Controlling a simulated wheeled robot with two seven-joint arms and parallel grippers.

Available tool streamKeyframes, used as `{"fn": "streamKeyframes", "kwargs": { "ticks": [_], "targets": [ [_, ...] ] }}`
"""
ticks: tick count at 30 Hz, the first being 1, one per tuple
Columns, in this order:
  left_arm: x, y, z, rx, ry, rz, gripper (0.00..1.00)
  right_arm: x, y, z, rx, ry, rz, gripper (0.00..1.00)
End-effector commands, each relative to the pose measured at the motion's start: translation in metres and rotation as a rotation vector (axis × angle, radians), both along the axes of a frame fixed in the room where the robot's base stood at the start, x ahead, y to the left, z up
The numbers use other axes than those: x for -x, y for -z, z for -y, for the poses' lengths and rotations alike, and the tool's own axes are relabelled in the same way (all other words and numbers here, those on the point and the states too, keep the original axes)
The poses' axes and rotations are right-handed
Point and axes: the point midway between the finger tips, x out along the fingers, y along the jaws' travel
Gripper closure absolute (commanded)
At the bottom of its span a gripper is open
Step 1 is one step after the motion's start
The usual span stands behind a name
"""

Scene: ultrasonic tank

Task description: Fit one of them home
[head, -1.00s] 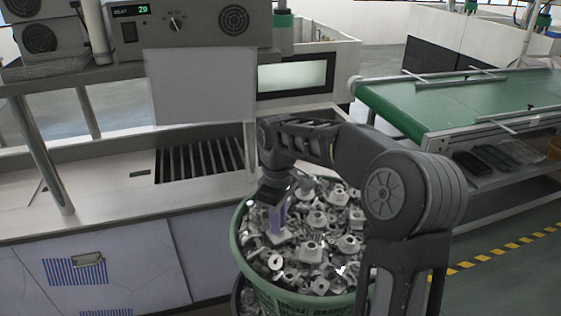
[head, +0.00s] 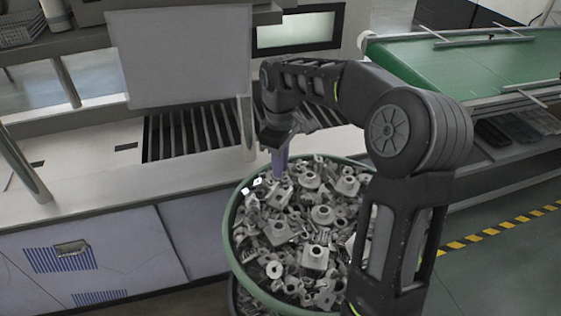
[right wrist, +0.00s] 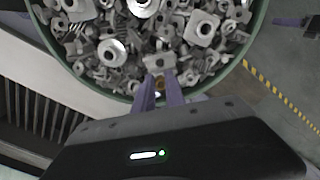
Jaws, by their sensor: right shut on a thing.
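A round basket with a green rim (head: 234,262) is heaped with grey metal parts (head: 300,225) of several shapes. My right gripper (head: 281,172) hangs over the far side of the basket, its lilac fingers pointing down. In the right wrist view its fingers (right wrist: 160,88) are shut on a small grey metal part (right wrist: 157,63) at the tips. The held part is hard to tell from the heap behind it. A lilac and dark piece at the top right of the right wrist view looks like my left gripper (right wrist: 290,21); its jaws are unclear.
Behind the basket is a pale bench with a slotted, dark-barred opening (head: 195,130). A grey panel (head: 185,55) hangs above it. A green conveyor (head: 465,65) stands at the right. Yellow-black tape (head: 500,225) marks the open floor.

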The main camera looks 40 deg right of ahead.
Motion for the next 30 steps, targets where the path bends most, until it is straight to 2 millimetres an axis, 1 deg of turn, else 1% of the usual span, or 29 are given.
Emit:
{"fn": "streamKeyframes", "kwargs": {
  "ticks": [5, 8, 15, 21, 25, 30],
  "targets": [
    [0.000, 0.006, 0.001, 0.002, 0.000, 0.003, 0.60, 0.000, 0.007, 0.000, 0.000, 0.000, 0.000, 1.00],
    [-0.001, 0.012, 0.001, 0.002, 0.000, 0.005, 0.60, 0.000, 0.015, 0.000, 0.000, 0.000, 0.000, 1.00],
    [-0.003, 0.032, 0.003, 0.008, 0.002, 0.013, 0.60, 0.000, 0.042, 0.000, 0.000, 0.000, -0.001, 1.00],
    [-0.005, 0.044, 0.004, 0.012, 0.004, 0.020, 0.60, 0.000, 0.059, 0.000, 0.000, 0.000, -0.001, 1.00],
    [-0.005, 0.047, 0.004, 0.014, 0.005, 0.022, 0.60, 0.000, 0.064, 0.000, 0.000, 0.000, 0.000, 1.00],
    [-0.005, 0.047, 0.004, 0.014, 0.005, 0.022, 0.60, 0.000, 0.064, 0.000, 0.000, 0.000, 0.000, 1.00]
  ]
}}
